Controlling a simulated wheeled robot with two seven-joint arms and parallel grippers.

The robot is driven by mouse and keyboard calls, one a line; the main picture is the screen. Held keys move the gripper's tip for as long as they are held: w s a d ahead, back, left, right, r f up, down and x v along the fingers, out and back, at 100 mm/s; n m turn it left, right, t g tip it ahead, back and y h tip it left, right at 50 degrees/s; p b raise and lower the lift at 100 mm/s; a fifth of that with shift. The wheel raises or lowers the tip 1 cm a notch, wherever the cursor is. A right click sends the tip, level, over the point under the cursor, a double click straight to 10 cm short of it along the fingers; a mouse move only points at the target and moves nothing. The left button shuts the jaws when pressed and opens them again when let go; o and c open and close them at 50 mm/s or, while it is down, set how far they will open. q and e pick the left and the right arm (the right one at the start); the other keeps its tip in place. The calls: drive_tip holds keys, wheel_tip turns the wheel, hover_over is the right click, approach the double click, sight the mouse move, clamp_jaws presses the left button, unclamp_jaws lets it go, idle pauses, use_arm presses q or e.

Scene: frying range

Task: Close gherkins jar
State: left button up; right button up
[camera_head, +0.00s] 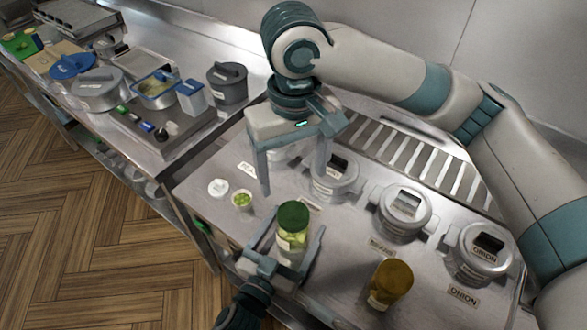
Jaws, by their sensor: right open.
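The gherkins jar (290,245) stands on the steel counter, clear glass with pale green contents. Its dark green lid (294,215) sits on top of it; I cannot tell whether it is screwed tight. My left gripper (297,233) comes in from the bottom, with its fingers on either side of the jar's body, seemingly closed on it; the contact is hard to see. My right gripper (292,184) is open and empty, pointing down above and behind the lid, apart from it.
Lidded steel tubs (405,210) stand in a row behind and right of the jar. An amber jar (390,284) stands at the front right. A small bowl of green pieces (242,200) and a white disc (218,187) lie to the left. A side counter (165,160) holds pots.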

use_arm(q)
drive_tip(key=shift+s, duration=0.1)
drive_tip(key=shift+s+a+f, duration=0.1)
drive_tip(key=shift+s+a, duration=0.15)
drive_tip(key=shift+s, duration=0.15)
use_arm(e)
drive_tip(key=b, duration=0.6)
hover_over(293, 214)
wheel_tip(293, 214, down, 6)
drive_tip(key=shift+r, duration=0.15)
drive_tip(key=shift+f, duration=0.2)
use_arm(q)
drive_tip(key=v, duration=1.6)
drive_tip(key=shift+s, duration=0.2)
use_arm(e)
drive_tip(key=shift+r, duration=0.1)
